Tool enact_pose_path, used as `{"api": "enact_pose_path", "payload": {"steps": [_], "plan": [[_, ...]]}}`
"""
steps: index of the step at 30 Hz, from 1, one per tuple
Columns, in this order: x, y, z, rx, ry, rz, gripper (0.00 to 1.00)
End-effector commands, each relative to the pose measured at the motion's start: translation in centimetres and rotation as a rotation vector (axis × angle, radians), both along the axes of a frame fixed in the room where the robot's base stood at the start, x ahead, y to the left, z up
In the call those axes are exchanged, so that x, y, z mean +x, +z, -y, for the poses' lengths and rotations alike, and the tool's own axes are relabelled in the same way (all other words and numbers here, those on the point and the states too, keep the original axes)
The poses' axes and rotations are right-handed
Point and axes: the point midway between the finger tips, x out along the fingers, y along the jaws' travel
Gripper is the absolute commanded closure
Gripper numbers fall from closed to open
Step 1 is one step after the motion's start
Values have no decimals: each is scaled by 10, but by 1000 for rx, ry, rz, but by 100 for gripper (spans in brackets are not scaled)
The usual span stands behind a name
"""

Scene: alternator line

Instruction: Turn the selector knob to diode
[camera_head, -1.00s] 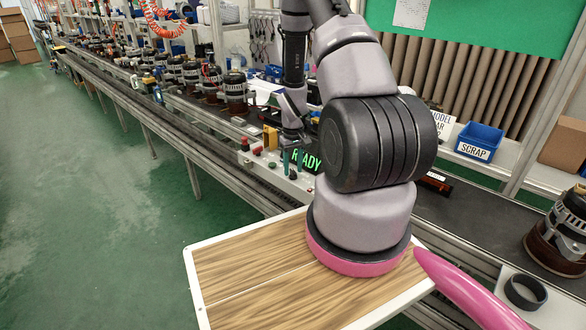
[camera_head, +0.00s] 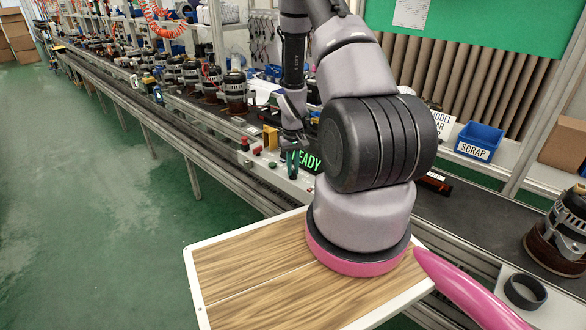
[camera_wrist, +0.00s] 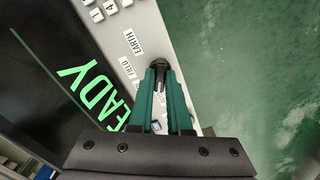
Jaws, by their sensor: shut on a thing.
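The selector knob (camera_wrist: 159,64) is a small black knob on the pale tester panel (camera_wrist: 150,25) in the wrist view. My gripper (camera_wrist: 161,77) has green fingers closed around the knob, which shows between and just beyond their tips. Printed labels line the panel beside it: EARTH (camera_wrist: 132,42) and one that seems to read FIELD (camera_wrist: 126,67). Other labels are partly covered by the fingers, and I cannot read a diode label. The knob's pointer is not clear. In the head view my gripper (camera_head: 291,164) is at the panel, and the knob is hidden.
A black display (camera_wrist: 60,90) with green READY text lies beside the labels; it also shows in the head view (camera_head: 308,161). Red and green buttons (camera_head: 257,151) and a yellow block (camera_head: 270,137) stand near my gripper. The conveyor with alternators (camera_head: 235,92) runs behind.

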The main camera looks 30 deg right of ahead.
Motion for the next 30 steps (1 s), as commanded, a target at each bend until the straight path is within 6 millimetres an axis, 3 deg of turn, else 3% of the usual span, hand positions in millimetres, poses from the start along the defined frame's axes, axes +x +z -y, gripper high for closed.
{"api": "enact_pose_path", "payload": {"steps": [18,30], "plan": [[0,0,0,0,-488,0,100],[0,0,0,0,-670,-1,100]]}}
